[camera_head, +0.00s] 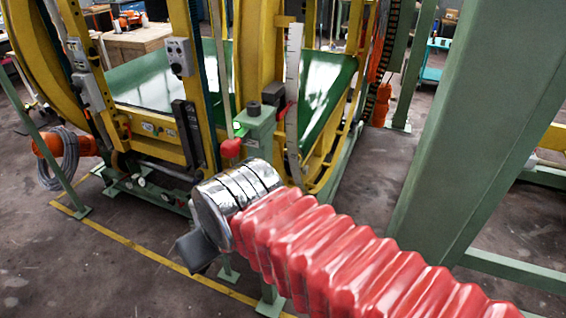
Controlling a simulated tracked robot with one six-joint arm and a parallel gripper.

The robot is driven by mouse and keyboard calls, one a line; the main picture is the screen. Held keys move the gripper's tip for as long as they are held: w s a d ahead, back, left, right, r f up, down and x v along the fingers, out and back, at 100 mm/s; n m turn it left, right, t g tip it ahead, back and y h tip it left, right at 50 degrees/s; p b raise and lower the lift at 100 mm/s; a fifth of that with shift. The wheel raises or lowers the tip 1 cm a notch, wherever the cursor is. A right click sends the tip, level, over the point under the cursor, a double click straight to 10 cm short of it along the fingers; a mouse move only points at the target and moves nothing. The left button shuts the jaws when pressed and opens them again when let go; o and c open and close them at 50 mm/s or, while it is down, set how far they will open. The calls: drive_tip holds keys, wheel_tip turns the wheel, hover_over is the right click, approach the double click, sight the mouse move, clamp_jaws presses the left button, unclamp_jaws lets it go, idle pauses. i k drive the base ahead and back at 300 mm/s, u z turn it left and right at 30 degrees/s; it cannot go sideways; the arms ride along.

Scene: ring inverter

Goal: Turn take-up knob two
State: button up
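My arm with its red ribbed sleeve comes in from the lower right and ends in a shiny metal wrist. A dark grey part of my gripper (197,252) sticks out at the lower left of the wrist; the fingertips cannot be made out, so its opening is unclear. I cannot tell which is take-up knob two. My gripper is apart from both; the wrist hides the block's lower part.
The yellow frame (180,100) holds a green bed (165,80). A grey control box (180,56) sits on a post. A green column (470,130) stands close on the right. An orange cylinder with coiled cable (65,145) is at left. Floor at lower left is clear.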

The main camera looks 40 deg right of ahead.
sight(305, 170)
drive_tip(key=u, duration=0.05)
drive_tip(key=i, duration=1.1)
drive_tip(key=z, duration=0.05)
